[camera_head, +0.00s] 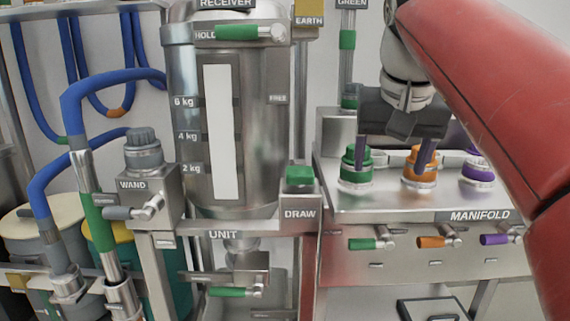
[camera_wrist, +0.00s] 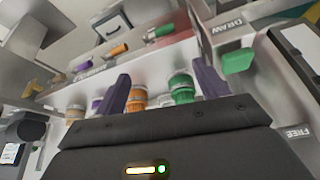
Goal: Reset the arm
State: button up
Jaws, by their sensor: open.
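My gripper (camera_head: 391,150) hangs above the manifold (camera_head: 400,203) at the right of the head view, its two purple-grey fingers apart and pointing down. The fingers overlap the green cap (camera_head: 356,158) and the orange cap (camera_head: 419,158) in that view; I cannot tell whether they touch. In the wrist view my open gripper (camera_wrist: 157,90) shows nothing held. The orange cap (camera_wrist: 138,93) and the green cap (camera_wrist: 181,85) appear beyond and between the fingers. My red arm covers the right side of the head view.
The steel receiver (camera_head: 261,130) stands left of the gripper. A green draw button (camera_head: 300,176) sits at its lower right. The purple cap (camera_head: 478,168) is right of the gripper. Green, orange and purple levers (camera_head: 430,242) stick out below. Blue hoses (camera_head: 75,105) hang at the left.

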jog(key=s+f, duration=0.4)
jog(key=f, duration=0.5)
jog(key=s+f+n, duration=0.1)
jog(key=s+f, duration=0.4)
jog(key=f, duration=0.5)
jog(key=s+f+n+t, duration=0.1)
jog(key=s+f, duration=0.4)
jog(key=f, duration=0.4)
jog(key=shift+s+a+f+y, duration=0.15)
jog(key=shift+f+y, duration=0.15)
jog(key=shift+y, duration=0.1)
